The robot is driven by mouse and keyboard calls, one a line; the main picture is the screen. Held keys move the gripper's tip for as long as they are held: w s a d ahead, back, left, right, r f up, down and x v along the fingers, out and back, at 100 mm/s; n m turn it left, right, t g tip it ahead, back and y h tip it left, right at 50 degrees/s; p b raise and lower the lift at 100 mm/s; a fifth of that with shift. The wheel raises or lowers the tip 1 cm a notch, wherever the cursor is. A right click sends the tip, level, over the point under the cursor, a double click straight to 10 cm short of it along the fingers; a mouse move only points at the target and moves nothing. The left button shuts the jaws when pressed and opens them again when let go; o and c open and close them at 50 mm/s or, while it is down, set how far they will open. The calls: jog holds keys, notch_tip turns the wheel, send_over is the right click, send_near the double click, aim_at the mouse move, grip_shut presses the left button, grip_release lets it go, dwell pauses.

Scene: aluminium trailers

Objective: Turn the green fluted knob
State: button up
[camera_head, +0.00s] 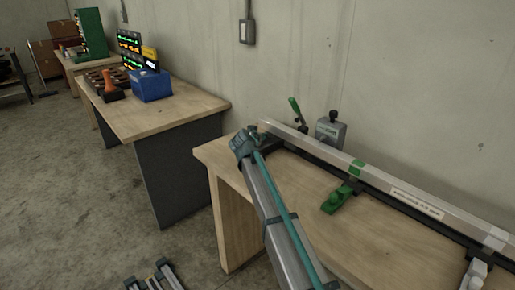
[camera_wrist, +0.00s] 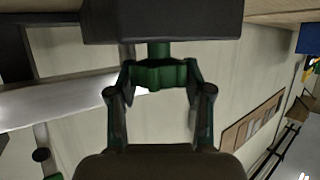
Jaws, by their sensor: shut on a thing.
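The green fluted knob (camera_wrist: 158,76) is in the upper middle of the wrist view. It sits on a short green stem that joins a dark block (camera_wrist: 165,20). My gripper (camera_wrist: 160,80) has one finger on each side of the knob, and both fingertips press against its fluted rim. The knob is held between them and still on its stem. In the head view my arm covers the near left end of the long rail (camera_head: 390,187), and I cannot make out the knob or my fingertips there.
A green clamp piece (camera_head: 340,198) lies on the workbench (camera_head: 375,250) in front of the rail. A green-handled lever (camera_head: 296,110) and a grey box (camera_head: 330,132) stand behind it. A blue bin (camera_head: 151,86) sits on the farther bench. Floor between benches is clear.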

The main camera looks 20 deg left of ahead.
jog(key=m+h+b, duration=0.1)
jog(key=b, duration=0.1)
jog(key=m+h+b, duration=0.2)
jog(key=b, duration=0.1)
jog(key=shift+w+a+f+h+b, duration=0.1)
jog(key=shift+a+f+h+b, duration=0.15)
jog(key=shift+h+b, duration=0.1)
jog(key=shift+d+r+m+g+h+b, duration=0.1)
jog(key=shift+m+g+h+b, duration=0.15)
jog(key=shift+m+h+b, duration=0.45)
jog(key=shift+d+r+m+g+h+b, duration=0.1)
jog(key=shift+m+g+h+b, duration=0.25)
jog(key=shift+m+h, duration=0.5)
jog(key=o, duration=1.2)
